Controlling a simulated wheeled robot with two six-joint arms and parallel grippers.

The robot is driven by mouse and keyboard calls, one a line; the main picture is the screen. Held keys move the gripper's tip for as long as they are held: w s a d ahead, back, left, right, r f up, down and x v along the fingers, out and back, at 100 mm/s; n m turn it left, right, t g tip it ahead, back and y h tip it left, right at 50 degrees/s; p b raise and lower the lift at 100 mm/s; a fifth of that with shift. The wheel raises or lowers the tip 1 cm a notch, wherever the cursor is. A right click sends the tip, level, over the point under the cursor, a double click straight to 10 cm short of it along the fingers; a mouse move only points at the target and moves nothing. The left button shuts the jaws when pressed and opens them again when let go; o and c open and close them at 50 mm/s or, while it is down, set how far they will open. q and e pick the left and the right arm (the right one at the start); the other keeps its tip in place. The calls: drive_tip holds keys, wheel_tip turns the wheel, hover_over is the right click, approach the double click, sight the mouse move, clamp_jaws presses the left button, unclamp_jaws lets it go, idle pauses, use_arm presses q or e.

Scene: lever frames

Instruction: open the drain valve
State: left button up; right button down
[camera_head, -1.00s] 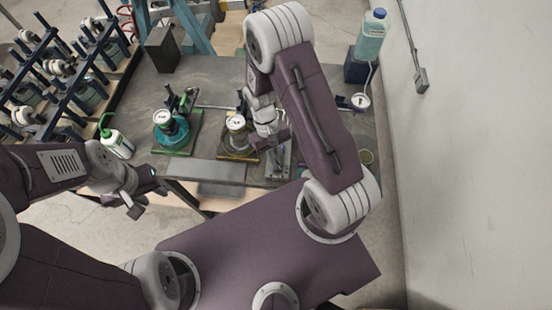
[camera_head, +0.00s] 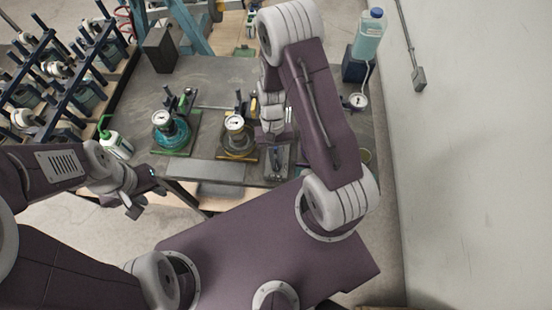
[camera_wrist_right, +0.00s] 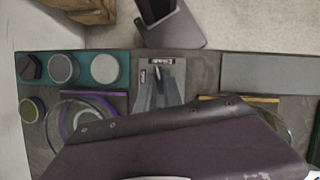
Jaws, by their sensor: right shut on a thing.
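The drain valve's grey plate (camera_head: 278,163) is near the front edge of the bench, just right of the middle. My right gripper (camera_head: 277,140) is right over it, shut on its lever, which is mostly hidden behind the gripper and wrist. In the right wrist view the grey plate (camera_wrist_right: 172,66) shows two small labels. A grey forked shape stands in front of it, and my purple arm link covers the lower part, so the lever's angle cannot be read. My left gripper (camera_head: 142,192) is open and empty, off the bench's front left corner.
Two units with round gauges, one teal (camera_head: 171,131) and one brown-based (camera_head: 237,138), stand left of my right gripper. A green-capped bottle (camera_head: 115,143) is at the left edge. A blue bottle (camera_head: 369,36) stands at the back right by the wall (camera_head: 470,150).

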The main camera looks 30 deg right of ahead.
drive_tip(key=shift+s, duration=0.1)
drive_tip(key=c, duration=1.5)
unclamp_jaws()
drive_tip(key=shift+r, duration=0.1)
drive_tip(key=v, duration=0.9)
drive_tip(key=shift+b, duration=0.3)
drive_tip(key=shift+s, duration=0.1)
